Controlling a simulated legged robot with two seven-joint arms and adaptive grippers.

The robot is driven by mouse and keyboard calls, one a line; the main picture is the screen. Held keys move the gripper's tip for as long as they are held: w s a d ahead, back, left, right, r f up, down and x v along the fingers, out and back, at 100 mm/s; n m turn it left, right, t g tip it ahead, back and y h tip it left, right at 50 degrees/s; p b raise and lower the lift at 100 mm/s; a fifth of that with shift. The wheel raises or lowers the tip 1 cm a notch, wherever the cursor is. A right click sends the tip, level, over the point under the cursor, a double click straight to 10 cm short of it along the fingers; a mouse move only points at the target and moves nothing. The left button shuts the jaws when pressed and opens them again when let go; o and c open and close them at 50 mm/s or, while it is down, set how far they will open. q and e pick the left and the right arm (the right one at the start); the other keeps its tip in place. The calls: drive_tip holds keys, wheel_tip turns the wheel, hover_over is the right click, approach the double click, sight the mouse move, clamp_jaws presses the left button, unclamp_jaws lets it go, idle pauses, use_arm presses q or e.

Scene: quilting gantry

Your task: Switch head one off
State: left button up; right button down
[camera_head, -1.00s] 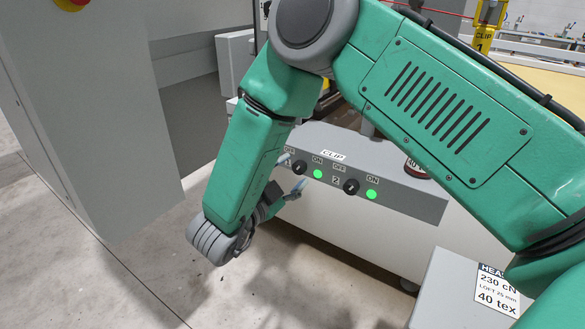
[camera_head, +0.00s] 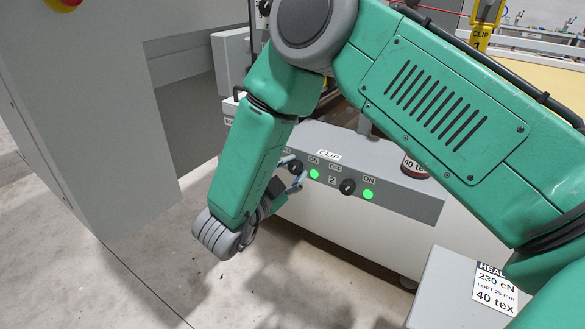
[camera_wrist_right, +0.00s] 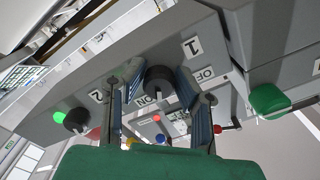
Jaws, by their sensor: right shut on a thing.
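The head one knob (camera_head: 296,166) is a black rotary switch on the grey CLIP panel (camera_head: 410,204). The green light (camera_head: 314,174) beside it, under an ON label, is lit. My right gripper (camera_head: 295,177) reaches the panel from the lower left. In the right wrist view the same knob (camera_wrist_right: 158,82) sits between the two fingers of my right gripper (camera_wrist_right: 160,90), which is shut on it; the labels 1 (camera_wrist_right: 192,47) and OFF (camera_wrist_right: 204,74) lie beside it. The fingers hide part of the panel. My left gripper is not in view.
Knob two (camera_head: 347,187) and its lit green light (camera_head: 368,195) are just right of knob one. A grey box (camera_head: 460,290) with a settings label stands at lower right. A tall grey cabinet (camera_head: 90,120) stands at left; the floor between is clear.

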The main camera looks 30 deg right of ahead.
drive_tip(key=n+p, duration=0.2)
drive_tip(key=n, duration=0.1)
drive_tip(key=n+p, duration=0.2)
drive_tip(key=shift+s+a+f+n, duration=0.15)
drive_tip(key=shift+s+n, duration=0.05)
drive_tip(key=shift+n, duration=0.2)
drive_tip(key=n+p, duration=0.1)
drive_tip(key=n, duration=0.1)
drive_tip(key=shift+n, duration=0.3)
drive_tip(key=shift+f+n+p, duration=0.1)
drive_tip(key=shift+n+p, duration=0.7)
drive_tip(key=shift+n, duration=0.7)
drive_tip(key=c, duration=1.3)
unclamp_jaws()
drive_tip(key=shift+o, duration=0.2)
drive_tip(key=shift+a, duration=0.1)
